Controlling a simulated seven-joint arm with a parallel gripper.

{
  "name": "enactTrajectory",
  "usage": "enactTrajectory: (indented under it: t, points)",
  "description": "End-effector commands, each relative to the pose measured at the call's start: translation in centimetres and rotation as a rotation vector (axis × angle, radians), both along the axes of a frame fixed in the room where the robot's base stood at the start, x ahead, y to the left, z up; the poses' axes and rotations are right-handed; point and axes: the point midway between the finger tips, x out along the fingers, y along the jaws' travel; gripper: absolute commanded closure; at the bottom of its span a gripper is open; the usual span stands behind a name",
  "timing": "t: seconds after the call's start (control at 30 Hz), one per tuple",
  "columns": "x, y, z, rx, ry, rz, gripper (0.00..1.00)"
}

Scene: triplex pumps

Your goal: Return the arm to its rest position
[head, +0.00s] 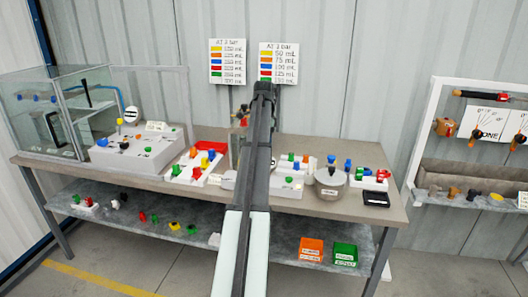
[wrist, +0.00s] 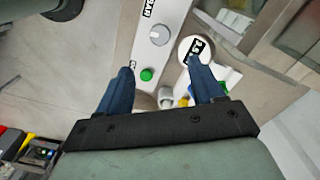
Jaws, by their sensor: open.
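My arm (head: 262,140) reaches from the bottom middle of the head view up over the bench. My gripper is hard to make out there, mostly hidden behind the arm. In the wrist view my gripper (wrist: 159,66) has its two blue fingers spread apart, with nothing held between them. Below and beyond the fingers is a white box (wrist: 170,18) with a grey knob (wrist: 160,35) and a green button (wrist: 147,75). A round white labelled disc (wrist: 186,48) shows by the right fingertip; I cannot tell whether they touch.
Orange (head: 311,249) and green (head: 345,254) bins sit on the lower shelf. A wall rack (head: 470,150) stands right.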

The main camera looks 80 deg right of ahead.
Motion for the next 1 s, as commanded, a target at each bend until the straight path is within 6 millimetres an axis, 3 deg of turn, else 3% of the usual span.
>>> enactTrajectory:
  t: [0.2, 0.77, 0.87, 1.0]
  points:
    - [0.0, 0.0, 0.8, 0.0, 0.0, 0.0, 0.33]
    - [0.2, 0.1, 0.7, 0.0, 0.0, 0.004, 0.33]
    - [1.4, 0.5, -0.1, 0.001, 0.0, 0.032, 0.33]
    - [5.8, 2.2, -2.6, 0.001, 0.0, 0.135, 0.33]
